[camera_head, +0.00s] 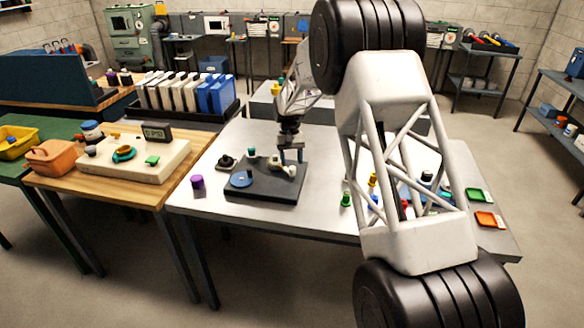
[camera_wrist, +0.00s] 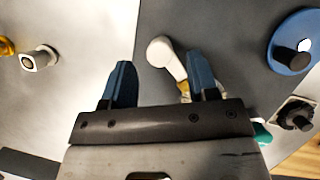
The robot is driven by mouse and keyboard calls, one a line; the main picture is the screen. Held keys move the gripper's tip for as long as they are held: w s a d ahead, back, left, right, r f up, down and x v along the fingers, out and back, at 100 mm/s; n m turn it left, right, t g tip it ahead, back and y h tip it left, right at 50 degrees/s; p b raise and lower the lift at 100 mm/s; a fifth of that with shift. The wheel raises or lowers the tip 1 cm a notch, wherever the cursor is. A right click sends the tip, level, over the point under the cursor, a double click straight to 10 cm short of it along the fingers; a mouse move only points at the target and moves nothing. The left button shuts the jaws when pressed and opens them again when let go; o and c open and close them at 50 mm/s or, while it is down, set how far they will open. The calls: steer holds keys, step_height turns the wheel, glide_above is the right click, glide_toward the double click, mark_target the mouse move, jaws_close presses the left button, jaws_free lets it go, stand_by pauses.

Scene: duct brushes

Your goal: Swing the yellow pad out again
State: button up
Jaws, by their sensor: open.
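My gripper (camera_head: 291,155) is over the right back part of a dark grey board (camera_head: 262,195). In the wrist view its two blue fingers (camera_wrist: 161,80) are spread apart. A white rounded arm (camera_wrist: 163,50) on the board shows between the fingertips, closer to the right finger. A small patch of the yellow pad (camera_wrist: 184,88) shows at the near end of this arm; the right finger hides the rest. I cannot tell whether the finger touches it. A blue disc (camera_wrist: 293,42) with a dark post lies on the same board.
Several small coloured pieces and a green tray (camera_head: 480,195) are to the right.

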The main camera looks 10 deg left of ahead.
steer(key=shift+x, duration=1.45)
